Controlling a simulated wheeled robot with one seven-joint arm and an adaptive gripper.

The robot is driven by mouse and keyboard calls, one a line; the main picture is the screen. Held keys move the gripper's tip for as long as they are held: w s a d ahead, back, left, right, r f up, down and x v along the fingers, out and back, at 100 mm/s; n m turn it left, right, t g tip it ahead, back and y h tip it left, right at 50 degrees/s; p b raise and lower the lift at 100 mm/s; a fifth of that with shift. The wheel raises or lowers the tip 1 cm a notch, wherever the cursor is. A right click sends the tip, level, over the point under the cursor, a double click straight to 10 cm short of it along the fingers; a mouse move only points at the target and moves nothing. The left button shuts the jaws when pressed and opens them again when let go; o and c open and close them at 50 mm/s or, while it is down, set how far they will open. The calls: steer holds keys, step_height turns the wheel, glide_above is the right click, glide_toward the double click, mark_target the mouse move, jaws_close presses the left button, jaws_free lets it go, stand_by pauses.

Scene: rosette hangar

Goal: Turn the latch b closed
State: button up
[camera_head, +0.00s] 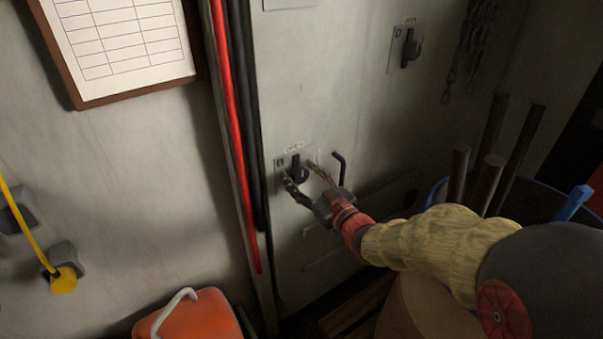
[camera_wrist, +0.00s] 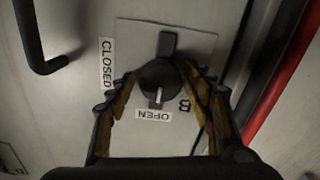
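Latch B (camera_head: 297,173) is a dark round knob with a bar across it, on a light plate on the grey wall panel. In the wrist view, the latch (camera_wrist: 158,79) has its white mark toward the OPEN label (camera_wrist: 154,115). The CLOSED label (camera_wrist: 107,63) is to the knob's left in that upside-down view. My gripper (camera_head: 297,170) reaches in from the lower right. In the wrist view, my gripper (camera_wrist: 158,74) has its fingers apart, one on each side of the knob. I cannot tell whether they touch it.
A black bent handle (camera_head: 340,166) sticks out just right of the latch; it also shows in the wrist view (camera_wrist: 38,45). Red (camera_head: 233,130) and black pipes run down left of it. Latch D (camera_head: 408,48) is higher right. A blue-rimmed bin with rods (camera_head: 486,180) stands right.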

steer(key=c, duration=1)
steer(key=shift+r+m+p, duration=0.1)
steer(key=shift+m+p, duration=0.2)
steer(key=m+p, duration=0.3)
steer(key=m, duration=0.1)
steer(key=shift+w+d+r+m, duration=0.1)
steer(key=shift+m, duration=0.3)
steer(key=m+p, duration=0.2)
steer(key=m, duration=0.2)
steer(key=shift+d, duration=0.1)
steer(key=m+p, duration=0.2)
steer(key=m, duration=0.2)
steer(key=shift+p, duration=0.3)
steer(key=shift+w+f+m+p, duration=0.15)
steer(key=shift+m+p, duration=1)
steer(key=shift+m, duration=1.15)
steer(key=shift+o, duration=0.2)
steer(key=shift+f, duration=0.1)
